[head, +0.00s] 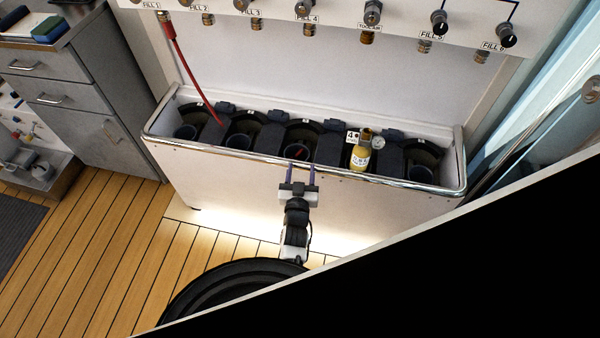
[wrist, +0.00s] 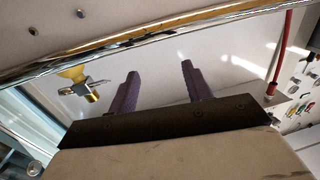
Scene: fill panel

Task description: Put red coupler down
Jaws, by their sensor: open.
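A red hose (head: 195,80) hangs from the FILL 1 port and runs down into the left part of the rack; it also shows in the wrist view (wrist: 284,50). A small red piece (head: 300,152) lies in the dark middle compartment; I cannot tell whether it is the red coupler. The hose's lower end is hidden behind dark rack parts. My gripper (head: 301,170) is at the rack's front rim, below the middle compartment in the head view. In the wrist view its two purple fingers (wrist: 158,80) stand wide apart with nothing between them.
The white rack (head: 300,195) has a chrome rim and several dark compartments. A yellow cylinder with a brass valve (head: 361,150) and a tag marked 4 stands right of middle. The fill panel (head: 340,12) is above. A grey cabinet (head: 85,90) stands at left.

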